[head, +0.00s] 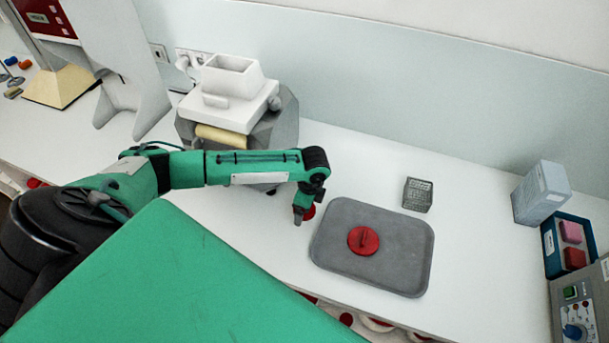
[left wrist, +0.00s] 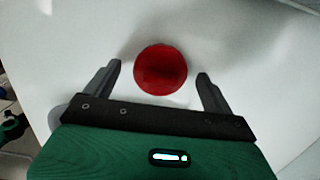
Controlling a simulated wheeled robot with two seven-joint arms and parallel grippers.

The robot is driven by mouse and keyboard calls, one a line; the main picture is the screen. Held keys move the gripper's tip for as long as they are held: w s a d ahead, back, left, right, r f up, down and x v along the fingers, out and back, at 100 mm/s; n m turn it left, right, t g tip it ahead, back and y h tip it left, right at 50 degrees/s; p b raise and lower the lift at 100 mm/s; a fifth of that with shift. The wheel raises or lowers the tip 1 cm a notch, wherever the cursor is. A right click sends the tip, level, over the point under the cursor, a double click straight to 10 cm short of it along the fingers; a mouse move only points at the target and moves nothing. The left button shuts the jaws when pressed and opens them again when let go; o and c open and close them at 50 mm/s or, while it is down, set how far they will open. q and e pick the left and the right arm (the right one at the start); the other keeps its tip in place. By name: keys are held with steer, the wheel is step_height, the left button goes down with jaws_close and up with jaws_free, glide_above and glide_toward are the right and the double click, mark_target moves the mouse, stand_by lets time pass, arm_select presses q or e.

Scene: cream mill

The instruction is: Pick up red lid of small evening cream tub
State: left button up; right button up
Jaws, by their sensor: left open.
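A small round red lid (left wrist: 160,68) lies between the spread fingers of my left gripper (left wrist: 159,72) in the left wrist view, with a gap on each side. In the head view the same red piece (head: 310,212) shows partly behind my left gripper (head: 299,216), which points down at the counter left of the tray. The gripper is open and empty. Whether a tub is under this lid cannot be told. A larger red lid (head: 363,240) with a raised grip lies on the grey tray (head: 405,272). My right gripper is not in view.
A white and grey machine (head: 232,85) with a roller stands behind my left arm. A small grey mesh-like box (head: 417,195) stands behind the tray. A pale carton (head: 541,192), a blue box (head: 568,245) and a control panel (head: 577,312) are at the right.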

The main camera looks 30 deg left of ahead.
arm_select(q)
steer(key=c, duration=1)
steer(key=shift+r, duration=0.1)
